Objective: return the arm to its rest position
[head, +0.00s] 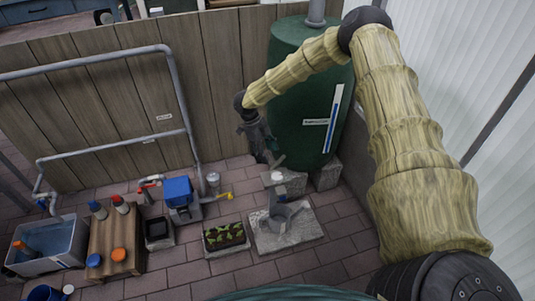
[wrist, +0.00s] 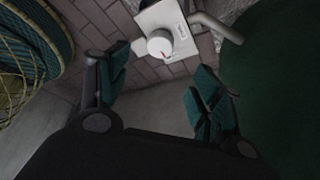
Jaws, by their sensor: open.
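My arm reaches out from the lower right in the head view, bends at the top and comes down in front of the green tank (head: 300,100). My gripper (head: 262,153) hangs at its end, near the tank's lower left side. In the wrist view my gripper (wrist: 158,92) has its two fingers spread wide, with nothing between them. Beyond the fingertips is a white round knob (wrist: 160,44) with a red mark, on a pale plate. The gripper looks small and dark in the head view, so its exact gap to the tank is hard to tell.
A stone slab (head: 300,238) carries a grey ring-shaped fitting below the gripper. A planter (head: 224,237), a blue-topped pump (head: 178,192), a wooden crate (head: 112,235) and a grey tub (head: 50,243) stand leftward. A wooden fence (head: 110,110) with pipes runs behind. Brick paving (head: 200,270) is clear in front.

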